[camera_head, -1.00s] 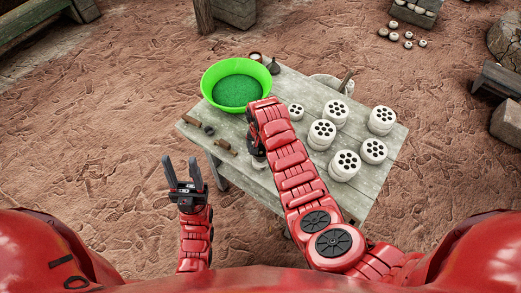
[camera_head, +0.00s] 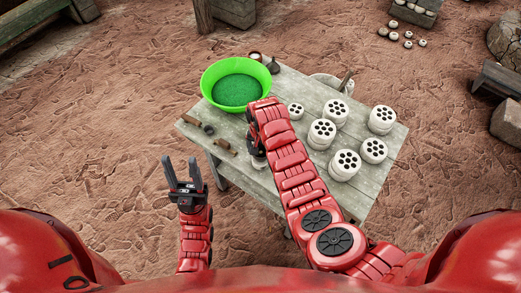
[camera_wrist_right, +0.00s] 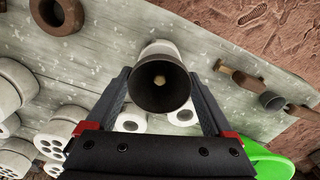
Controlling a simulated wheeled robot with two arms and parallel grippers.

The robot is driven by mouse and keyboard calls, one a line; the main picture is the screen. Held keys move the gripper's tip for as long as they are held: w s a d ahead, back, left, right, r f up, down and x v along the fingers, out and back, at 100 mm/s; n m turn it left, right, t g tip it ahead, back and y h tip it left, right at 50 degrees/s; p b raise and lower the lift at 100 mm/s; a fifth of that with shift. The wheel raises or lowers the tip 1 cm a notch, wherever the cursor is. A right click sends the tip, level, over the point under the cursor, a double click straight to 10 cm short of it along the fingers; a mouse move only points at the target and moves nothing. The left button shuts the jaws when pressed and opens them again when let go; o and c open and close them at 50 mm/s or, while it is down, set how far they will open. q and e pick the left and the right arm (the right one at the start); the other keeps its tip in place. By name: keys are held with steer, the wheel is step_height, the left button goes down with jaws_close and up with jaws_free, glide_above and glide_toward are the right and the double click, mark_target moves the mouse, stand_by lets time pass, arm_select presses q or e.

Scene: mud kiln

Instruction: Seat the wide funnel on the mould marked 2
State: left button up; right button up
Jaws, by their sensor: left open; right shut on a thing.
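My right gripper (camera_wrist_right: 160,78) is shut on a dark, flared funnel (camera_wrist_right: 160,95), with its wide mouth facing the wrist camera. A white cylindrical body (camera_wrist_right: 160,48) shows directly behind the funnel; I cannot tell whether they touch. Several white moulds with holed tops, such as this one (camera_head: 321,133), stand on the right part of the table. No number is readable on them. My left gripper (camera_head: 181,163) is open and empty, left of the table.
A green basin (camera_head: 210,84) with green contents stands at the table's far left. A small dark funnel-like thing (camera_head: 273,68) is beside it. Brown tools (camera_head: 225,146) lie along the left edge of the table (camera_head: 290,82).

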steer(key=shift+f, duration=0.4)
steer(key=o, duration=0.6)
steer(key=shift+o, duration=0.2)
steer(key=shift+r+p, duration=0.9)
steer(key=shift+r, duration=0.95)
steer(key=shift+r+p, duration=0.85)
steer(key=shift+r, duration=0.85)
